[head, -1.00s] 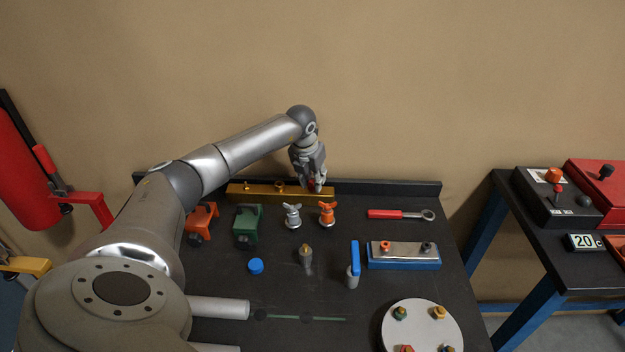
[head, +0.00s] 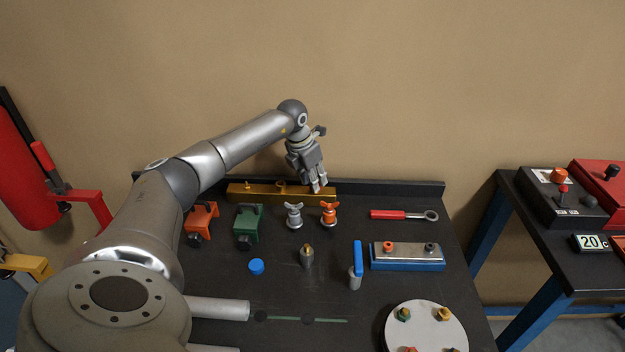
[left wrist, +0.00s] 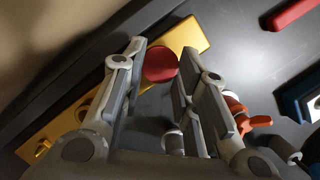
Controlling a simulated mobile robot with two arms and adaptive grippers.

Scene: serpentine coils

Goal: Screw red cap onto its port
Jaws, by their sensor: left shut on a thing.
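The red cap (left wrist: 160,62) is round and sits between the fingertips of my left gripper (left wrist: 160,75) in the left wrist view. The gripper is shut on it. In the head view my left gripper (head: 318,186) points down at the right end of the gold block (head: 256,194), and its fingers hide the cap. The gold block also shows in the left wrist view (left wrist: 187,36), below the cap. The port under the cap is hidden, so I cannot tell how far the cap sits on it. My right gripper is not in view.
A silver wing valve (head: 294,215) and an orange wing valve (head: 329,214) stand just in front of the block. A red-handled wrench (head: 395,214) lies to the right. A low black ledge (head: 390,186) runs behind. A blue cap (head: 256,266) lies nearer.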

